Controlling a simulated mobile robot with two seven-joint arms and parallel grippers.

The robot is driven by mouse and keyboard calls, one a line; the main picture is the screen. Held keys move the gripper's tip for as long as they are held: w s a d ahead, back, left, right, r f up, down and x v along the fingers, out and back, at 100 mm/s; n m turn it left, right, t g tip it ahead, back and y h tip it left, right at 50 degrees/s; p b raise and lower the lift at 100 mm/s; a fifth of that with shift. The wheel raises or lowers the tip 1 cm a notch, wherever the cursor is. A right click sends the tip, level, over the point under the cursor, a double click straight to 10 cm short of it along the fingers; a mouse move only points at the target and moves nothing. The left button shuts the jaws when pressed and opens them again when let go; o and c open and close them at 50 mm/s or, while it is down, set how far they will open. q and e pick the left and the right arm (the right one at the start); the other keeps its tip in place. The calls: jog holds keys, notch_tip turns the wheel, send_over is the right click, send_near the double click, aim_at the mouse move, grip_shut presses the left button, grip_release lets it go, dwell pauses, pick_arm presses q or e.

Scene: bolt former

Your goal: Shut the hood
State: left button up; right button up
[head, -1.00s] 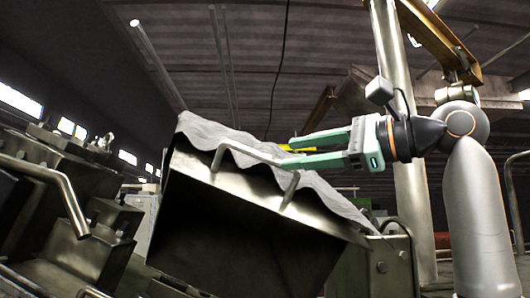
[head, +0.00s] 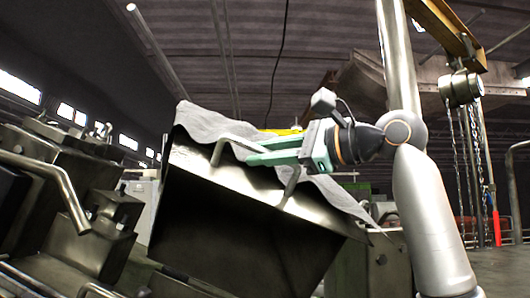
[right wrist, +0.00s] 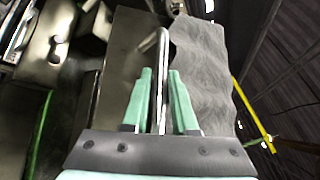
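The hood (head: 255,240) is a dark metal box-like cover, raised and tilted, with its hollow underside facing me in the head view. A wavy grey sheet (head: 205,125) runs along its top. A bent bar handle (head: 222,150) is fixed to its near upper edge. My right gripper (head: 255,152) is at the handle, coming from the right. In the right wrist view its green fingers (right wrist: 160,90) stand apart, one on each side of the handle bar (right wrist: 161,55). The gripper looks open, with the bar between the fingers. My left gripper is not in view.
Dark machinery with a bent pipe handle (head: 65,185) stands on the left. A metal post (head: 400,60) rises behind my right arm. Chains (head: 475,150) hang from a yellow beam (head: 445,25) at the right. A yellow bar (right wrist: 252,115) shows in the right wrist view.

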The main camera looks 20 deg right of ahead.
grip_shut()
dwell(1.0)
